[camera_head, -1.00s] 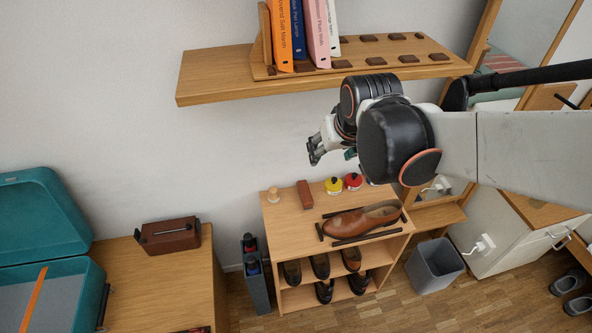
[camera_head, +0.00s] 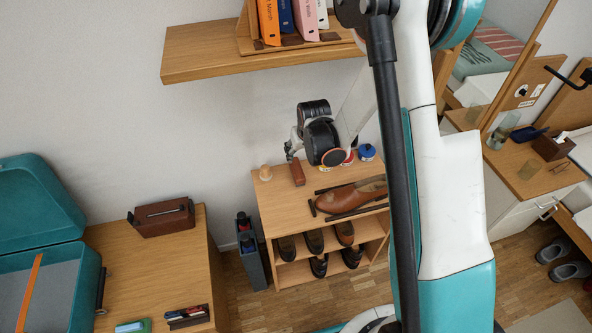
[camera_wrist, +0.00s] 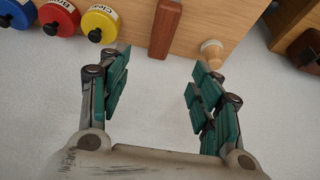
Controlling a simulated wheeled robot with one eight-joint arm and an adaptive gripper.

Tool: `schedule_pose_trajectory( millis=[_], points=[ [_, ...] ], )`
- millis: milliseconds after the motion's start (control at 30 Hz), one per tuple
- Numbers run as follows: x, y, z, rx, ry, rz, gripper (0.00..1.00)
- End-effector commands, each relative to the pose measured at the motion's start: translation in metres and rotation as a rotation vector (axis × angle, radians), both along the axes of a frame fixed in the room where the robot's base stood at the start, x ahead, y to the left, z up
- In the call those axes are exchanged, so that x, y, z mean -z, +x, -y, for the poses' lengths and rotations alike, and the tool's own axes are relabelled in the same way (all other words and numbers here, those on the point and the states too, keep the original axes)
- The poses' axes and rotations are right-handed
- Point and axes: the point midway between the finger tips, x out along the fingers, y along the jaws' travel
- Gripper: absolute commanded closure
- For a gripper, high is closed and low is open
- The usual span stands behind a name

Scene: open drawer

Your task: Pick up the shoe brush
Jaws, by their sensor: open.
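The shoe brush (camera_head: 298,174), a narrow red-brown block, lies on top of the shoe cabinet near its back edge. In the wrist view the brush (camera_wrist: 165,30) is at the top, beyond my fingertips and roughly between their lines. My gripper (camera_wrist: 160,70) is open and empty, its green-padded fingers apart. In the head view my gripper (camera_head: 290,151) is just above the brush, close to the wall. My arm hides part of the cabinet top in the head view.
A small wooden knob-shaped item (camera_head: 265,173) stands left of the brush. Red (camera_wrist: 58,17), yellow (camera_wrist: 99,23) and blue tins stand on its other side. A brown shoe (camera_head: 350,197) lies in front on the cabinet. A wooden wall shelf (camera_head: 210,55) with books hangs above.

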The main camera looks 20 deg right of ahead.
Motion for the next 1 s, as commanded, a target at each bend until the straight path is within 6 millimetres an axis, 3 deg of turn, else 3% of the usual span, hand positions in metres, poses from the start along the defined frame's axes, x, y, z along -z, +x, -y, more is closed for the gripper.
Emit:
schedule_pose_trajectory(
  millis=[267, 600, 1000],
  points=[
    [0.032, 0.007, 0.000, 0.000, 0.000, -0.008, 0.42],
    [0.088, 0.030, 0.000, 0.000, 0.000, -0.008, 0.42],
    [0.114, 0.040, -0.001, 0.000, 0.000, -0.008, 0.42]
  ],
)
